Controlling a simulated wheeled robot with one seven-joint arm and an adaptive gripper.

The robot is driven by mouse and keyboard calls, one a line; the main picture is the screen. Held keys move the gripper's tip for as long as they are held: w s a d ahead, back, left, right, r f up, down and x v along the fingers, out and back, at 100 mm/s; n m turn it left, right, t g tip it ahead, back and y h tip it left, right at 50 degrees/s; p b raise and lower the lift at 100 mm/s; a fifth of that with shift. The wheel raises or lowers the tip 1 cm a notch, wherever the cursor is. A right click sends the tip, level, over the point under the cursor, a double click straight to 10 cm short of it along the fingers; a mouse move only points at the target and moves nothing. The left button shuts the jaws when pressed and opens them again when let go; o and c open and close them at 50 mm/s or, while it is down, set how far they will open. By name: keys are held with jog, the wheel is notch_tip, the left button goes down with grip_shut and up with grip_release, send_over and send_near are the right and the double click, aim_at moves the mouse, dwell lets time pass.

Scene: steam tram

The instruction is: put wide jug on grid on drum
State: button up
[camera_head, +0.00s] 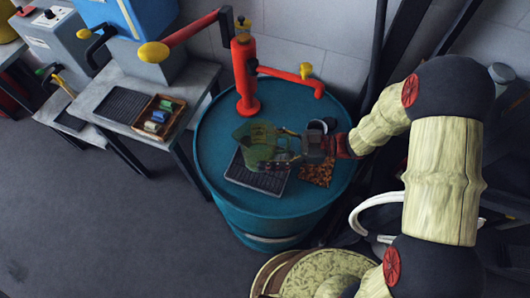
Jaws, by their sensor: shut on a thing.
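The wide jug (254,140) is a see-through greenish-yellow vessel. My gripper (284,148) reaches in from the right and is shut on it. The jug appears over the dark ribbed grid (262,181) on top of the blue-green drum (213,148). It covers the grid's back part. I cannot tell from this single view whether the jug's base touches the grid or hangs above it. The jug looks roughly upright.
A red pump (245,75) with red pipes stands at the drum's back. Orange-brown bits (317,173) lie right of the grid. A small dark cup (317,126) stands behind my gripper. A grey table (190,82) at left bears another grid (121,104) and a small tray (142,122).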

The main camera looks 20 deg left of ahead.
aim_at(266, 147)
notch_tip(266, 147, down, 3)
jog(key=shift+r+b, duration=0.15)
jog(key=shift+b, duration=0.15)
jog(key=shift+r, duration=0.1)
jog(key=shift+f, duration=0.35)
